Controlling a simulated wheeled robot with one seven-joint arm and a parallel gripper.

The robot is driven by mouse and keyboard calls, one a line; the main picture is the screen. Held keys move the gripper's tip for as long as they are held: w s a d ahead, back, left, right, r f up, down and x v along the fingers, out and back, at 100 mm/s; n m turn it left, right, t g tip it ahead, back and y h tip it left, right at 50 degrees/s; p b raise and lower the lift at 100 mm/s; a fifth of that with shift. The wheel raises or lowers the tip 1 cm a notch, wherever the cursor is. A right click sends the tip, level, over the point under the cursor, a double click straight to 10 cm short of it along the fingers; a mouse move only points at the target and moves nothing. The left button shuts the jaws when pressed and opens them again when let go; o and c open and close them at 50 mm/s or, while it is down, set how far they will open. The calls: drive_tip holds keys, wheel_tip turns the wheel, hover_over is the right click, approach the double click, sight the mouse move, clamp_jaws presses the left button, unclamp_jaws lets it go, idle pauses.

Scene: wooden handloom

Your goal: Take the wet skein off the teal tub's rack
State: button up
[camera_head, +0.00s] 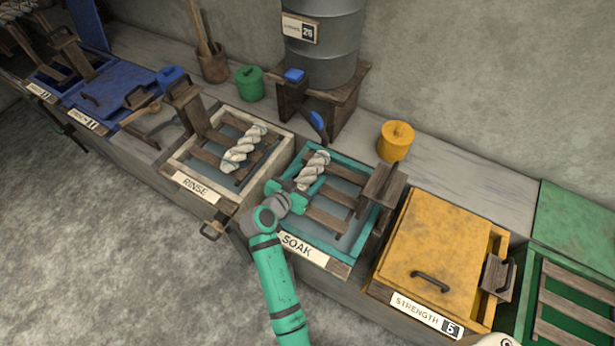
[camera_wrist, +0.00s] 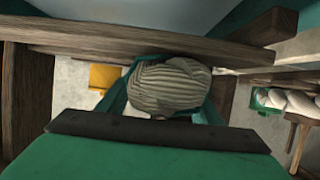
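The teal tub (camera_head: 374,243) labelled SOAK has a rack of dark wooden slats (camera_head: 326,220) across it. A pale twisted skein (camera_head: 314,169) is at the left part of this rack. My gripper (camera_head: 297,190) is at the skein's near end, low over the tub's left side. In the wrist view the skein's rounded end (camera_wrist: 168,88) fills the space between my two teal fingers, one on each side. The frames do not show whether the fingers press on it. Whether the skein rests on the slats or hangs just above them is unclear.
The RINSE tub (camera_head: 190,188), left of the teal tub, holds another pale skein (camera_head: 244,148) on its rack. A dark wooden block (camera_head: 383,184) stands at the teal tub's right side. The yellow lidded tub (camera_head: 440,255) is further right. A yellow canister (camera_head: 396,142) stands behind.

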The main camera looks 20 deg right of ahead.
drive_tip(key=c, duration=0.9)
drive_tip(key=shift+r, duration=0.15)
